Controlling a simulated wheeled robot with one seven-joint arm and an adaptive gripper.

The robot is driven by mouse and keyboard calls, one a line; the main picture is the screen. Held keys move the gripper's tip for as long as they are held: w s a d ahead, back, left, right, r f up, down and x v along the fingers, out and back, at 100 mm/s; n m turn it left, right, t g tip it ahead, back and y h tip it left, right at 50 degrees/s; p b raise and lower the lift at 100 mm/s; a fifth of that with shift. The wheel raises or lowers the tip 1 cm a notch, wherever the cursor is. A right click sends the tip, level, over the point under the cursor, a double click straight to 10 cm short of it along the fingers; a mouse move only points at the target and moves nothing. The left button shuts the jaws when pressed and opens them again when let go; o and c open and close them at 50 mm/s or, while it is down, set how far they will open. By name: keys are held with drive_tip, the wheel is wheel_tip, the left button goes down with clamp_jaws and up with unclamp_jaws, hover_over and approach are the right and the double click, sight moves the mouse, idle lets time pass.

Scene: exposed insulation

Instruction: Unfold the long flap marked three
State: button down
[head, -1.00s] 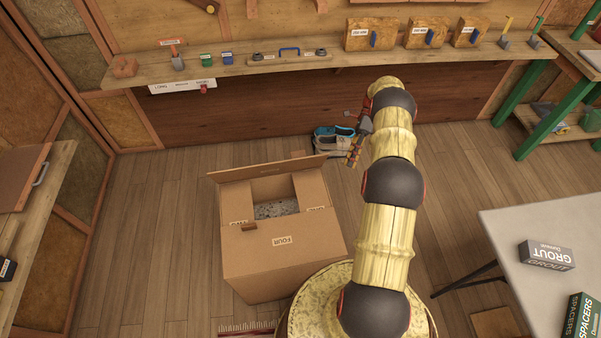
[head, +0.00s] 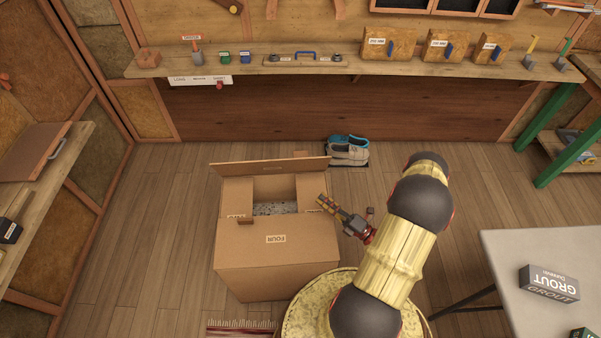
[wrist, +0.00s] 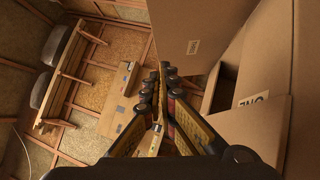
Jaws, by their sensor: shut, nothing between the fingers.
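The open cardboard box (head: 277,268) stands on the floor, with a label reading FOUR on its front panel. A long flap (head: 270,166) stands raised along its back edge; I cannot read a mark on it. Shorter flaps show at the left (head: 238,194) and right (head: 311,188) of the opening. My gripper (head: 321,201) is shut and empty, pointing left at the box's right side. Its closed fingers show in the wrist view (wrist: 164,72). Contact is unclear.
Grey speckled material (head: 275,208) lies inside the box. A shelf (head: 350,68) with tools and blocks runs along the back wall. A grey table (head: 510,245) with a grout box stands at the right. Floor left of the box is clear.

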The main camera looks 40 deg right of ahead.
drive_tip(key=d+h, duration=0.1)
drive_tip(key=b, duration=0.2)
approach(294, 161)
drive_tip(key=a, duration=0.3)
drive_tip(key=w, duration=0.1)
drive_tip(key=w+d+b, duration=0.1)
drive_tip(key=w, duration=0.2)
drive_tip(key=shift+w+d+r, duration=0.1)
drive_tip(key=shift+d+r, duration=0.25)
drive_tip(key=shift+d, duration=0.05)
drive_tip(key=shift+r, duration=0.1)
drive_tip(key=shift+w+d+r, duration=0.1)
